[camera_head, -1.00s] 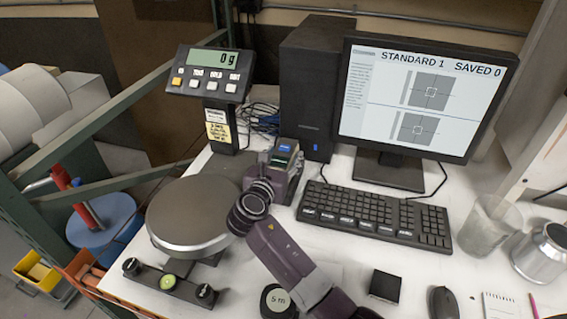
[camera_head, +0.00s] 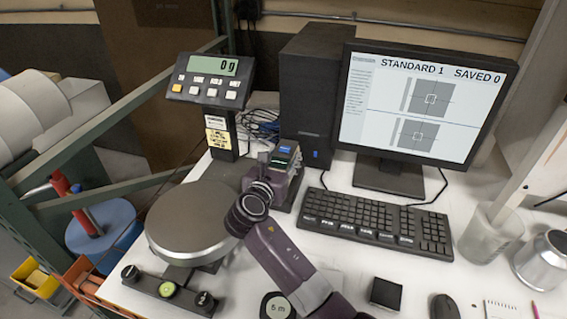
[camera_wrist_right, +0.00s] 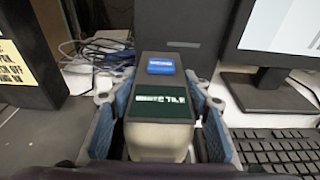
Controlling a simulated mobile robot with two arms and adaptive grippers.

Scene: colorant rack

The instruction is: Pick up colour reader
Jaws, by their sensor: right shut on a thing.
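The colour reader (camera_head: 285,158) is a small upright device with a dark top, a blue button and a green display. It stands between the scale pan and the keyboard, in front of the black computer tower. In the right wrist view the colour reader (camera_wrist_right: 160,120) fills the middle, with a finger of my right gripper (camera_wrist_right: 158,125) along each side. My right gripper (camera_head: 274,172) is shut on it. Its lower part is hidden by my gripper and wrist, so I cannot tell whether it touches the table. My left gripper is not in view.
The scale pan (camera_head: 190,225) is close on the left, with its display (camera_head: 211,79) behind. The keyboard (camera_head: 376,219) is close on the right, below the monitor (camera_head: 424,100). A tape measure (camera_head: 278,306), a black block (camera_head: 386,292) and a mouse (camera_head: 444,307) lie in front.

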